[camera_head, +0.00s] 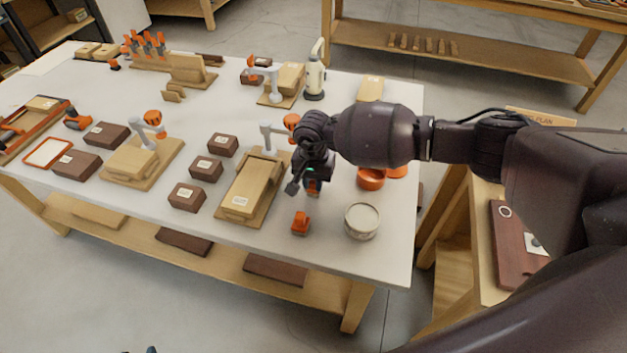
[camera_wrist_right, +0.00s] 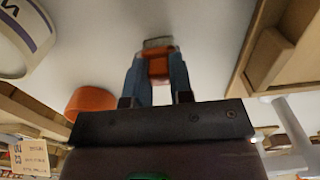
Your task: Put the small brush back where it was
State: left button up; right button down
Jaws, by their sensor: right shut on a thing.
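My right gripper (camera_head: 310,190) points down over the front right part of the white bench. In the right wrist view its two fingers (camera_wrist_right: 157,85) are closed on the small brush (camera_wrist_right: 158,66), which has an orange body and a greyish-tan end pointing away from the camera. In the head view the hand and fingers partly hide the grip. An orange piece (camera_head: 300,223) shows just below the fingers there; I cannot tell whether it is the held brush or a separate thing.
A round pale can (camera_head: 362,221) stands right of the gripper, with an orange bowl (camera_head: 370,179) behind it. A wooden fixture board (camera_head: 233,211) lies to the left, with several dark brown blocks (camera_head: 187,196) beyond. The bench's front right corner is clear.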

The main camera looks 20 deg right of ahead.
aim_at(314, 182)
jog(key=c, duration=1)
grip_release()
jog(key=shift+f, duration=0.15)
notch_tip(314, 182, up, 12)
jog(key=shift+r, duration=0.2)
jog(key=shift+s, duration=0.1)
